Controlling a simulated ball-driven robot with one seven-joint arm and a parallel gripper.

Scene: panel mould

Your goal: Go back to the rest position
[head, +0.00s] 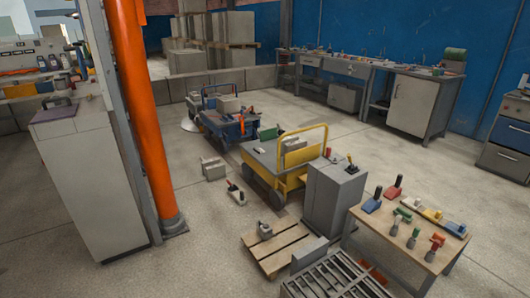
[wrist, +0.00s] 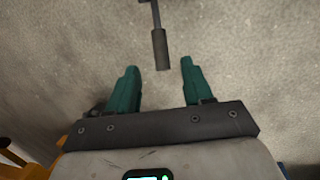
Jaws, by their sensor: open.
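My gripper (wrist: 160,67) shows in the wrist view with its two green fingers spread apart and nothing held between them. A dark tool with a thick grey handle (wrist: 161,48) lies beyond the fingertips. Its handle end appears in line with the gap, and I cannot tell how far below it is. Bare concrete floor (wrist: 250,60) fills most of the rest of that view. I cannot make out my gripper in the head view.
An orange post (head: 140,110) and a grey cabinet (head: 85,190) stand at left. A yellow-railed cart (head: 275,155), a grey cabinet (head: 333,195), a pallet (head: 275,248) and a table with tools (head: 400,215) crowd the centre and right. Floor is open before the back benches.

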